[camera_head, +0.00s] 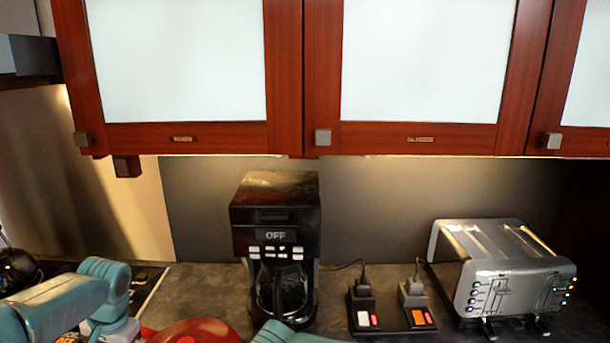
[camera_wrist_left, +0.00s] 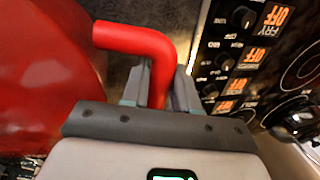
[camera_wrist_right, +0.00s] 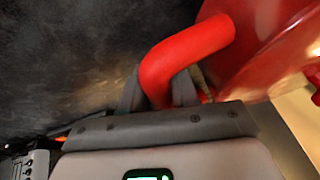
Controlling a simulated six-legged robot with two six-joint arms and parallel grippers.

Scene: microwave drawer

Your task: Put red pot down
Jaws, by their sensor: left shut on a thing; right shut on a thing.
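The red pot (camera_head: 196,333) shows only its top at the bottom edge of the head view, between my two arms. In the left wrist view the pot's red body (camera_wrist_left: 40,80) fills the left side, and my left gripper (camera_wrist_left: 158,92) is shut on its red handle (camera_wrist_left: 135,40). In the right wrist view the pot's body (camera_wrist_right: 265,45) is at the upper right, and my right gripper (camera_wrist_right: 158,90) is shut on the other red handle (camera_wrist_right: 190,52). In the head view both gripper tips are out of frame. The pot's underside is hidden.
A black coffee maker (camera_head: 275,215) stands on the dark counter (camera_head: 195,285) behind the pot. Two plugged switches (camera_head: 390,315) and a silver toaster (camera_head: 500,270) are to the right. A stove with knobs (camera_wrist_left: 240,50) is at the left. Wooden cabinets (camera_head: 290,135) hang above.

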